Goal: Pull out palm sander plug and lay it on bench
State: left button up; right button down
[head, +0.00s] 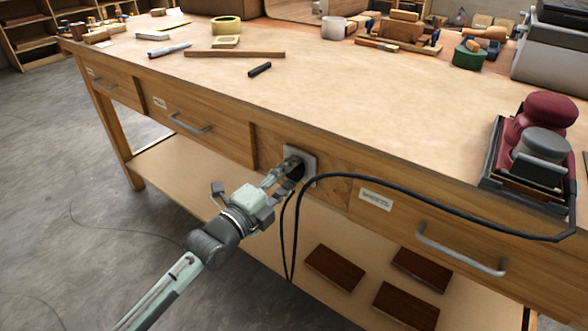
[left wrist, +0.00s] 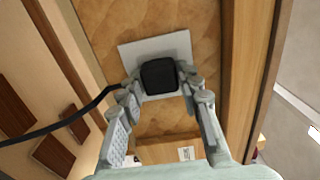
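The black plug (left wrist: 159,76) sits at the pale socket plate (left wrist: 126,52) on the bench's front. In the head view the plate (head: 311,165) shows beside a drawer, with the plug mostly hidden by my gripper. My left gripper (head: 290,170) reaches it from the front left. In the left wrist view its fingertips (left wrist: 160,82) are against both sides of the plug. The black cord (head: 410,193) hangs in a loop below the plug and runs right to the palm sander (head: 540,145), maroon and grey, on the bench (head: 370,112). My right gripper is out of view.
Drawers with metal handles (head: 460,255) flank the socket. Brown boards (head: 335,267) lie on the lower shelf. A wood strip (head: 235,54), a small black piece (head: 260,69) and a tape roll (head: 226,25) lie toward the back. The bench top behind the socket is clear.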

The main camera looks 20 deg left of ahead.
pick_arm(q)
grip_shut()
jog(key=shift+s, duration=0.15)
jog(key=shift+p+v, duration=0.55)
jog(key=shift+v, duration=2.35)
